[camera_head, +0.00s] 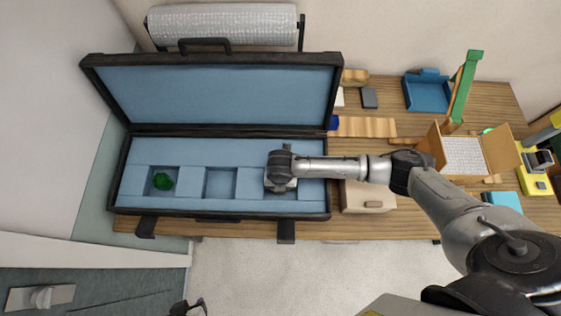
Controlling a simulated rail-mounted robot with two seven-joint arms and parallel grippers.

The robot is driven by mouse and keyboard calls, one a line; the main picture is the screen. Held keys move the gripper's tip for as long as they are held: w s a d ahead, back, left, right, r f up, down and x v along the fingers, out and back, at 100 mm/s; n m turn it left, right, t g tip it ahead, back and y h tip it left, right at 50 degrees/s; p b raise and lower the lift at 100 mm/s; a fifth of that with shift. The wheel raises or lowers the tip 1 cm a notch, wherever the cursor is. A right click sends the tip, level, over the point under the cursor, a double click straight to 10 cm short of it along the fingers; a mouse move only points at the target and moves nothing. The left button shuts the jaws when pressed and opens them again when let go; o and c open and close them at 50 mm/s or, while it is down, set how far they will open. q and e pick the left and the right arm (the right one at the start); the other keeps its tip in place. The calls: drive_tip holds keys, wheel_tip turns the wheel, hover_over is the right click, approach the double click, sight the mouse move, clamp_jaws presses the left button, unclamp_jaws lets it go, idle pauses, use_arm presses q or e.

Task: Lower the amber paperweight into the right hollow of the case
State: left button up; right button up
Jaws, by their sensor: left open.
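The open black case (125,170) with blue foam lies on the wooden table. A green paperweight (162,181) sits in its left hollow. The middle hollow (220,183) is empty. The right hollow (271,190) is mostly covered by my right gripper (281,183), which points down over it. Its fingertips are hidden under the hand, so I cannot see whether they are open or hold anything. I cannot see the amber paperweight. My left gripper (188,307) is open at the bottom edge of the view, apart from the case and in front of the table.
The raised case lid (215,95) stands behind the hollows. A wooden box (368,197) stands just right of the case. Farther right are an open box with white lining (464,155), a blue tray (428,93) and a green post (465,85). A white roll (222,22) stands behind.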

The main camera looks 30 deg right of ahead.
drive_tip(key=shift+f, duration=0.5)
idle(0.3)
drive_tip(key=o, duration=1.2)
drive_tip(key=shift+c, duration=0.2)
wheel_tip(320, 180, up, 13)
drive_tip(key=shift+f+b, duration=0.15)
drive_tip(key=shift+b, duration=0.35)
drive_tip(key=shift+r, duration=0.6)
